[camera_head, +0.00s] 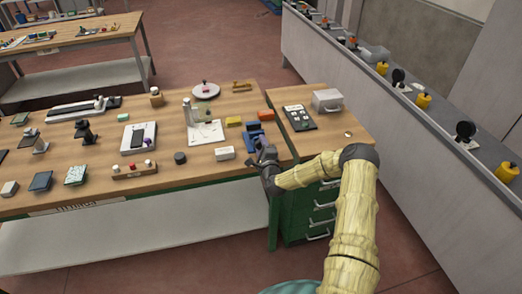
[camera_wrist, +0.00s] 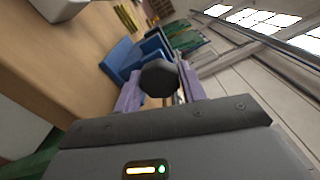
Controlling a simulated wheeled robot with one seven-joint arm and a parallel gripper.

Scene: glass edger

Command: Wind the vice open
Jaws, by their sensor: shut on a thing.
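The blue vice (camera_head: 253,130) stands near the front right of the long wooden bench, and my arm's end covers part of it. In the wrist view its blue body (camera_wrist: 122,57) lies just beyond my fingers. A dark many-sided knob (camera_wrist: 159,78) sits between my two purple fingers, on the side of the vice facing me. My gripper (camera_head: 267,160) is shut on this knob, and the wrist view shows the fingers (camera_wrist: 160,92) on either side of it. The vice's jaw gap and screw are mostly hidden.
A white block (camera_head: 224,153) and a dark round puck (camera_head: 180,158) lie left of my gripper. A yellow block (camera_head: 234,121) and an orange block (camera_head: 265,115) are behind. A green drawer cabinet (camera_head: 305,205) stands below right. A grey wall (camera_head: 400,110) runs along the right.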

